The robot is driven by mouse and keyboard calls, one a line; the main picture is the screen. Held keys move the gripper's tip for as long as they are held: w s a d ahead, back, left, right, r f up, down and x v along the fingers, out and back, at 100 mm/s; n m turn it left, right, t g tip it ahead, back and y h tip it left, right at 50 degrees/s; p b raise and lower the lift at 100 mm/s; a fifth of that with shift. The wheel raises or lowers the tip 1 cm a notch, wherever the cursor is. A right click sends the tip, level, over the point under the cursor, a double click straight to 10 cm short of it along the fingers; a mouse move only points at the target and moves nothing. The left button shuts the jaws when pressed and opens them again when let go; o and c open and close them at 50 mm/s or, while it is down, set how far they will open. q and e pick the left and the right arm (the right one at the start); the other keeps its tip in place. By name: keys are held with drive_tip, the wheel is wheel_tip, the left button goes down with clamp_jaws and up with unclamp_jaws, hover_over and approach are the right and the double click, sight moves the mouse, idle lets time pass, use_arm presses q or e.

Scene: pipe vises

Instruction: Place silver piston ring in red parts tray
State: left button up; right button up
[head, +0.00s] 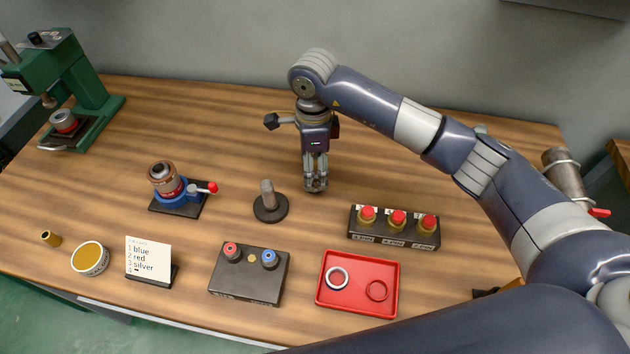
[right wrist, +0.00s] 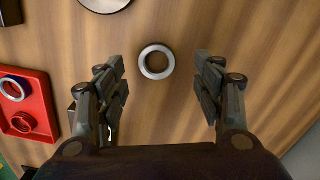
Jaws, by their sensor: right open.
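The silver piston ring (right wrist: 156,62) lies flat on the wooden table in the right wrist view, between the fingertip lines and apart from both fingers. My right gripper (right wrist: 163,78) is open and empty above it. In the head view the right gripper (head: 316,186) points down over the back middle of the table, and I cannot make out the silver ring there. The red parts tray (head: 358,308) is at the front right. It holds a pale ring (head: 328,275) on its left and a red ring (head: 377,299) on its right. My left gripper is not in view.
A post on a round black base (head: 270,208) stands just front-left of the right gripper. A block with red knobs (head: 394,237) lies between gripper and tray. A blue vise (head: 180,195), a two-knob box (head: 248,285) and a card reading blue, red, silver (head: 148,258) stand left.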

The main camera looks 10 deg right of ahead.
sight(315, 187)
drive_tip(key=f, duration=0.2)
drive_tip(key=f+p, duration=0.1)
drive_tip(key=shift+s+f, duration=0.25)
drive_tip(key=shift+d+f, duration=0.1)
drive_tip(key=shift+f, duration=0.2)
drive_tip(key=shift+c, duration=0.8)
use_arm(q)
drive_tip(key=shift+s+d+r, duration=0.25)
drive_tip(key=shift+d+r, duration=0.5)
use_arm(e)
drive_tip(key=c, duration=1.1)
drive_tip(key=shift+o, duration=0.2)
drive_tip(key=shift+r, duration=0.15)
